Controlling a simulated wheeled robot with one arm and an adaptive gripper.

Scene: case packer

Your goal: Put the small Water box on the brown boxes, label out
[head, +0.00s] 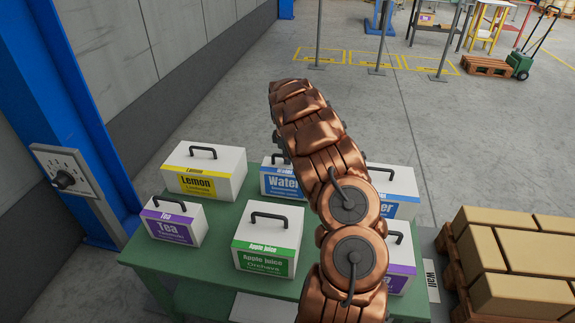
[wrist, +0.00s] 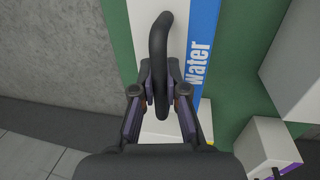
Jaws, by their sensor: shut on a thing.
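A white Water box (head: 282,182) with a blue label and a dark handle is at the back middle of the green table, partly behind my arm. In the wrist view, my gripper (wrist: 161,90) is shut on the black handle of a white Water box (wrist: 145,20), its blue label to the right. By its neighbours this looks like the back-middle box. I cannot tell whether it is lifted off the table. A second Water box (head: 400,200) shows right of my arm, partly hidden. The brown boxes (head: 515,250) lie stacked at the right. My gripper is hidden in the head view.
Lemon (head: 205,172), Tea (head: 174,222) and Apple juice (head: 267,245) boxes stand on the green table (head: 150,262). A purple-labelled box (head: 401,270) is partly hidden at the right. A blue post (head: 72,120) rises at the left. Open floor lies behind.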

